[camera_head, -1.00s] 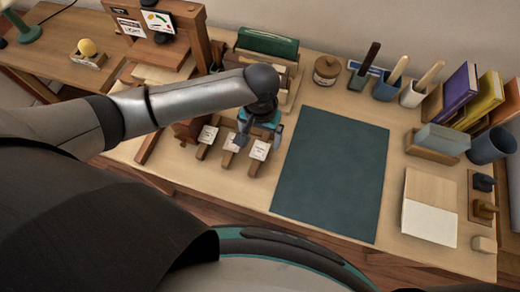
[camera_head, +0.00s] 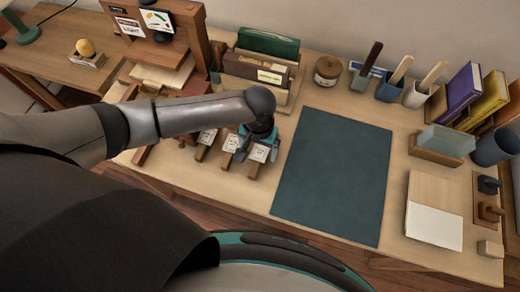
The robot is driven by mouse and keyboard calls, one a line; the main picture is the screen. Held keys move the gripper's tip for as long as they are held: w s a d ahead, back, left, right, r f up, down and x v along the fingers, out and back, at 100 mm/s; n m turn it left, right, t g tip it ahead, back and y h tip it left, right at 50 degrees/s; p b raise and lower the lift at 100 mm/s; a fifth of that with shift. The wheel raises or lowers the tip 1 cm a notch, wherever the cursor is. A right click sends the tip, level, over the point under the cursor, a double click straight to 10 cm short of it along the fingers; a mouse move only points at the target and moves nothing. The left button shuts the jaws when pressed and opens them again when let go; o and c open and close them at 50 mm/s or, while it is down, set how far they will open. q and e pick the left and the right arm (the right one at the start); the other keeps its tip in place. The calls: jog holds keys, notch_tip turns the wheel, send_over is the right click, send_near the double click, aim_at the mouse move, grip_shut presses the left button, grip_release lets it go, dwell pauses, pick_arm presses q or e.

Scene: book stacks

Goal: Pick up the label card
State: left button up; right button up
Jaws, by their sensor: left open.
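Three small white label cards stand in a row on wooden holders: the left card (camera_head: 207,137), the middle card (camera_head: 231,144) and the right card (camera_head: 258,153). Which of them is the label card of the task I cannot tell. My left gripper (camera_head: 258,149) is open and low over the right card, with a fingertip to each side of it. Whether the fingers touch the card I cannot tell. My left forearm and wrist pass above the row and hide part of the desk behind. My right gripper is not in view.
A dark green mat (camera_head: 333,175) lies just right of the cards. Behind the gripper stands a wooden box (camera_head: 253,68) with books or folders. A jar (camera_head: 327,71), tool cups (camera_head: 390,88) and books (camera_head: 460,90) line the back and right. The mat is clear.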

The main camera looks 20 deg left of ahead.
aim_at(259, 155)
pick_arm(q)
jog(key=shift+f, duration=0.2)
dwell(0.4)
jog(key=c, duration=1.4)
jog(key=shift+r, duration=0.15)
notch_tip(259, 155, up, 20)
jog(key=p, duration=0.5)
jog(key=shift+r, duration=0.1)
